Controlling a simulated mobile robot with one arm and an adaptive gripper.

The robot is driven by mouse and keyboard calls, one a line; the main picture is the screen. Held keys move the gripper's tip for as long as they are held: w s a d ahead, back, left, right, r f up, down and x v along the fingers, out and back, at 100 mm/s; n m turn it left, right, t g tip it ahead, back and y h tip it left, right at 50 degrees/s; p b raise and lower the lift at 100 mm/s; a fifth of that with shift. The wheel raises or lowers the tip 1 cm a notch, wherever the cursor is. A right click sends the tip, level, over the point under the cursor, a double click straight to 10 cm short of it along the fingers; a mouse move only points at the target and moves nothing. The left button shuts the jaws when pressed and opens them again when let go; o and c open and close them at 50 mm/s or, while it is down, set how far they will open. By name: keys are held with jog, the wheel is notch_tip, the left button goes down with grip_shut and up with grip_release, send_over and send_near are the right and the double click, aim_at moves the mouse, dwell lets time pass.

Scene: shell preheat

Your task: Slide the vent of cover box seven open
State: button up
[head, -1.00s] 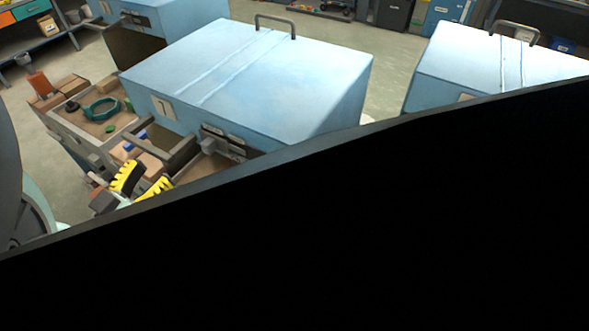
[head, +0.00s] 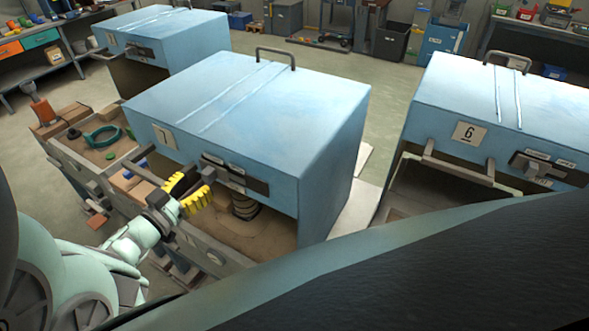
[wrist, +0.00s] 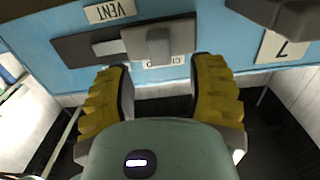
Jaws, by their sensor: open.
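Cover box seven (head: 250,110) is the blue box with a 7 plate, mid-left in the head view. Its front bears a dark vent plate (head: 252,184) with a grey slider knob (head: 209,169). In the wrist view, which shows the box upside down, the vent plate (wrist: 85,48) and knob (wrist: 158,46) are at the top, with a VENT label (wrist: 110,11). The knob partly hides another label behind it. My gripper (head: 188,192) is open, its yellow fingers just short of the knob. In the wrist view the knob lines up between the fingertips (wrist: 160,72), with nothing gripped.
Box seven's bar handle (head: 146,165) is left of the vent. A workbench tray (head: 75,150) with a green ring (head: 103,136) lies beneath and left. Cover box six (head: 500,110) stands right. A dark body part of mine hides the lower right.

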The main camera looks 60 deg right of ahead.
aim_at(204, 177)
jog(key=d, duration=0.4)
jog(key=shift+w+d, duration=0.2)
jog(key=shift+d, duration=0.3)
jog(key=shift+o, duration=0.3)
jog(key=shift+a, duration=0.1)
grip_shut()
